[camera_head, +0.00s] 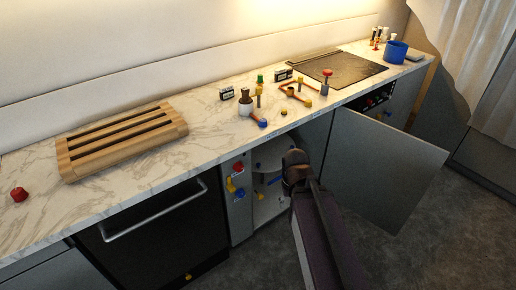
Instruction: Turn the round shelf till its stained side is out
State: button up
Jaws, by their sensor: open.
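The round shelf (268,205) is a pale disc inside the open corner cabinet below the counter. Small blue and coloured items show on or beside it. I cannot make out a stain on the part that shows. My arm comes up from the bottom of the picture and covers the right part of the cabinet opening. My gripper (294,160) is at the upper right of the opening, in front of the shelf in the picture. Its fingertips are dark and small, and I cannot tell whether they touch anything.
The grey cabinet door (385,165) stands open to the right. A dark oven with a bar handle (155,208) is on the left. The marble counter (215,140) carries a wooden rack (120,143), a blue pot (396,50), a dark hob (343,68) and several small items.

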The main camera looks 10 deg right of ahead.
aim_at(267, 157)
jog(key=z, duration=0.6)
jog(key=i, duration=0.85)
jog(key=u, duration=0.4)
